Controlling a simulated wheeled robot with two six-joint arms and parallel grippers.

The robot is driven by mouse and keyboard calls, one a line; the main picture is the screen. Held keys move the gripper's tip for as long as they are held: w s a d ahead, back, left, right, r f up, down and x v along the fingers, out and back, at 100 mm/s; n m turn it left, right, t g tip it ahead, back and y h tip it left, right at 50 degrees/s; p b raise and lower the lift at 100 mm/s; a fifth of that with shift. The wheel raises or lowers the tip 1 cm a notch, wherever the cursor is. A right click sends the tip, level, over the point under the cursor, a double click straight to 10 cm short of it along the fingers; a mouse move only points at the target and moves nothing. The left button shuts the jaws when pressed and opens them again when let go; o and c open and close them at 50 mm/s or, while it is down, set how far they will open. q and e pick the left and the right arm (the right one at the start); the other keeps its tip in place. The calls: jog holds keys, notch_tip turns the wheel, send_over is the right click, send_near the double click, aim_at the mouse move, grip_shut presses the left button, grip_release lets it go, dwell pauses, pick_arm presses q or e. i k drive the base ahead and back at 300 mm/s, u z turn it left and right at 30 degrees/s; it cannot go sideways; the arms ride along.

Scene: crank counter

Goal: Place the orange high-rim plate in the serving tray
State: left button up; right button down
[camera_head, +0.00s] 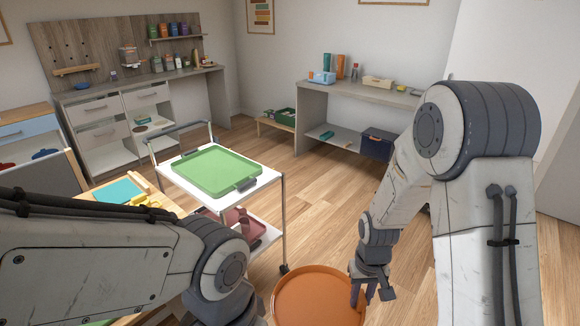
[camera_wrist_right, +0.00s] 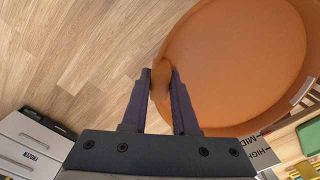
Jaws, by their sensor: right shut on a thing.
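The orange high-rim plate (camera_head: 318,300) is at the bottom of the head view, in front of me, with its lower part cut off by the frame edge. My right gripper (camera_head: 364,294) is shut on its right rim. In the right wrist view the fingers (camera_wrist_right: 162,85) pinch the rim of the plate (camera_wrist_right: 235,65). The green serving tray (camera_head: 216,170) with dark handles lies on the top of a white trolley, left of and beyond the plate, and looks empty. My left arm comes in from the left, but its gripper is out of view.
The trolley (camera_head: 282,215) has metal posts and a lower shelf holding a reddish item (camera_head: 240,222). A wooden table (camera_head: 165,203) with a teal board stands left of it. A grey shelf unit (camera_head: 350,95) stands at the back. Wood floor (camera_head: 325,190) is clear between them.

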aim_at(208, 166)
jog(key=z, duration=0.9)
jog(key=i, duration=4.35)
jog(key=u, duration=1.55)
jog(key=i, duration=2.45)
jog(key=u, duration=1.3)
